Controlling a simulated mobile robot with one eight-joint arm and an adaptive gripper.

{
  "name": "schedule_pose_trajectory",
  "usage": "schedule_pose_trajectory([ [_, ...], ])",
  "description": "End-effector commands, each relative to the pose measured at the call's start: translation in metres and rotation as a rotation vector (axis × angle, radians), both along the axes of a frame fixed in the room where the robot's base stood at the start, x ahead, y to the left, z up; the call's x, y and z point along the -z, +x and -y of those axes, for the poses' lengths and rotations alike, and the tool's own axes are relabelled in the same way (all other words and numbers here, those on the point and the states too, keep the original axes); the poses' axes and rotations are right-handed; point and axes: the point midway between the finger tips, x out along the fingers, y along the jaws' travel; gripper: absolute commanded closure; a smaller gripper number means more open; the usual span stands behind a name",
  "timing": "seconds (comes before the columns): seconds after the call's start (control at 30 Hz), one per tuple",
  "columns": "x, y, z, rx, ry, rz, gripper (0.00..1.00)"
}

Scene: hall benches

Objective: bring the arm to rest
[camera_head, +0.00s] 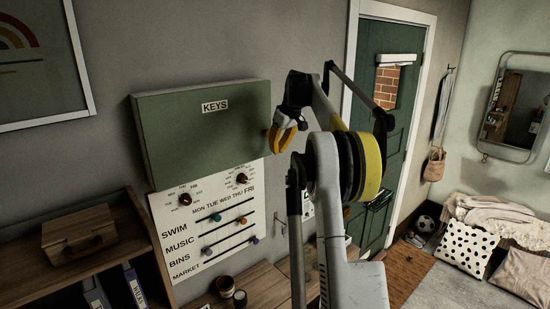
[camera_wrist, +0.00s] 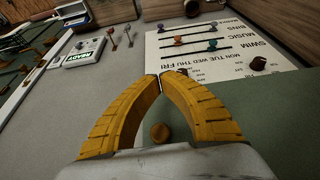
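My gripper (camera_head: 285,131) is in front of the right edge of the green cabinet labelled KEYS (camera_head: 205,135). In the wrist view, the two yellow fingers of my gripper (camera_wrist: 160,78) curve inward and their tips meet, with nothing visible between the tips. A round wooden knob (camera_wrist: 160,132) on the green cabinet front (camera_wrist: 265,125) shows through the gap between the fingers. I cannot tell whether the fingers touch the cabinet. My arm rises from below and bends toward the cabinet.
Below the cabinet is a white panel (camera_head: 185,260) with dials and coloured sliders. A wooden shelf (camera_head: 20,265) stands at the left. A green door (camera_head: 400,125) is behind my arm. A bench with cushions (camera_head: 465,249) is at the right.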

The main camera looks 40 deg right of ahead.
Motion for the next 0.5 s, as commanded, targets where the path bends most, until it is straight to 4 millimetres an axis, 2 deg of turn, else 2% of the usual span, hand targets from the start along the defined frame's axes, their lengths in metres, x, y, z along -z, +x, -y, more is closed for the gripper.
schedule_pose_trajectory([
  [0.1, -0.024, -0.009, -0.002, -0.001, 0.001, 0.000, 1.00],
  [0.23, -0.046, -0.018, -0.002, -0.001, 0.001, -0.001, 1.00],
  [0.33, -0.057, -0.023, -0.001, -0.001, 0.001, -0.001, 1.00],
  [0.5, -0.063, -0.026, -0.002, -0.001, 0.001, -0.002, 1.00],
])
